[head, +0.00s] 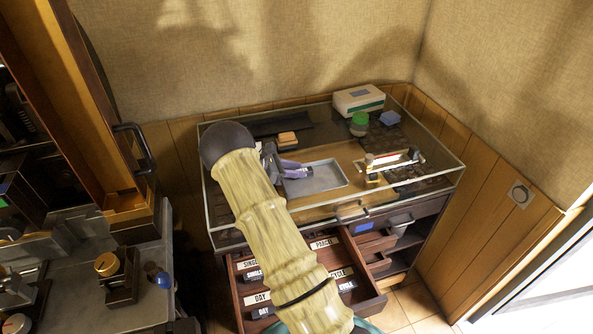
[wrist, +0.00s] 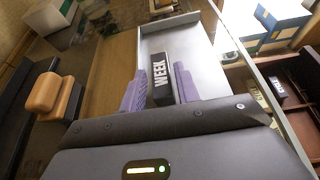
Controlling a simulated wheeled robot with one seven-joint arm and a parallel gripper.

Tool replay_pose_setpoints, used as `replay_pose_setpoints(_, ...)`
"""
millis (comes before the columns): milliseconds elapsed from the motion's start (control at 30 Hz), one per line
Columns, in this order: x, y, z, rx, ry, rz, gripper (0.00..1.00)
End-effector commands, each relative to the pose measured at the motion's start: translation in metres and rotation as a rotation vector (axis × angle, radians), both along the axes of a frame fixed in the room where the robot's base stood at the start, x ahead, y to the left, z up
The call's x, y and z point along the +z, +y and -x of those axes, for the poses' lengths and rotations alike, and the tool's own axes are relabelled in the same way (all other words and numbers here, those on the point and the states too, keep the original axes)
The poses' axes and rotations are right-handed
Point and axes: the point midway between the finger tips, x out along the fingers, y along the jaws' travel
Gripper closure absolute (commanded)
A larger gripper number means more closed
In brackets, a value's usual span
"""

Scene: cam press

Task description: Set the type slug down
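My gripper (head: 308,172) reaches over the glass-topped cabinet, its purple fingers above the left part of a shallow grey metal tray (head: 333,178). In the wrist view the purple fingers (wrist: 161,85) lie along both sides of a black type slug (wrist: 163,68) with a white label reading WEEK. The fingers look shut on it. The slug is over the tray (wrist: 205,50); whether its underside touches the tray floor cannot be told. In the head view the slug is hard to make out at the fingers.
An open drawer (head: 240,291) below holds labelled slugs such as DAY and SINGLE. A brass-and-white holder (head: 390,161) stands right of the tray. Tan blocks (head: 287,139), a green-capped jar (head: 359,120) and a white-green box (head: 358,100) stand behind. The tray's right part is bare.

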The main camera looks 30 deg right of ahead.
Motion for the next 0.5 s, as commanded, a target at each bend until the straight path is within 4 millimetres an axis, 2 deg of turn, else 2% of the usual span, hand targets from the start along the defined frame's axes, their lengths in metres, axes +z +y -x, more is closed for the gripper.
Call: replay_pose_setpoints(500,0.034,0.085,-0.023,0.002,-0.003,-0.001,0.68)
